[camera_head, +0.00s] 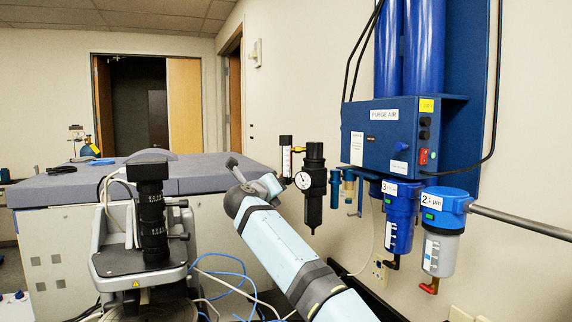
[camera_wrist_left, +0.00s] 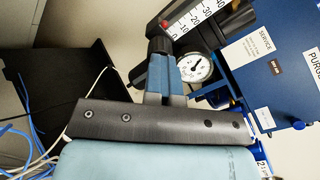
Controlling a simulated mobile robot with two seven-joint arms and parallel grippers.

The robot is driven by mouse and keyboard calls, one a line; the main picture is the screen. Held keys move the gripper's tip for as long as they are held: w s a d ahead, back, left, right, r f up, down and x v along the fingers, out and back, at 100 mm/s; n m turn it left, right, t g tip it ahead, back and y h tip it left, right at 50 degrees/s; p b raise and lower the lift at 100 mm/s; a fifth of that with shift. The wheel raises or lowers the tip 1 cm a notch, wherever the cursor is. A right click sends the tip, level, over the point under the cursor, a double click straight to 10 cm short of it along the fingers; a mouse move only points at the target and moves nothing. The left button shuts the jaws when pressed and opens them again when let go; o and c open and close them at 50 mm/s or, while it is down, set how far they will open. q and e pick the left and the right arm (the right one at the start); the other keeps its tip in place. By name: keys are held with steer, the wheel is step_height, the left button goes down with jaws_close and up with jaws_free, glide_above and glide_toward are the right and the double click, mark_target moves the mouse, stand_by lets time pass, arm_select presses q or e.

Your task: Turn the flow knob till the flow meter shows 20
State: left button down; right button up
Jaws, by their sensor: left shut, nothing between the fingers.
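The flow meter (camera_head: 286,158) is an upright tube with a white scale, left of the round pressure gauge (camera_head: 304,181). In the left wrist view the flow meter (camera_wrist_left: 194,20) lies slanted, with its red float near the 0 end, well below 20. A dark knob-like part (camera_wrist_left: 159,45) at its low end is at my blue fingertips; I cannot tell whether they touch it. My left gripper (camera_head: 272,184) is shut and empty just below the flow meter; its fingers (camera_wrist_left: 161,68) also show in the left wrist view. My right gripper is out of view.
The black filter regulator (camera_head: 314,180) hangs close to the right of the flow meter. The blue purge air unit (camera_head: 385,135) and two filter bowls (camera_head: 401,215) are on the wall further right. A black instrument (camera_head: 150,215) stands at left, before a grey-topped table (camera_head: 205,175).

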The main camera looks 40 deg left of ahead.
arm_select(q)
steer(key=c, duration=1.6)
jaws_free()
steer(key=shift+c, duration=0.2)
steer(key=m, duration=2.7)
steer(key=shift+a+m, duration=0.15)
steer(key=shift+m, duration=0.15)
jaws_close()
steer(key=shift+d, duration=0.25)
steer(key=shift+a, duration=0.2)
steer(key=shift+d, duration=0.1)
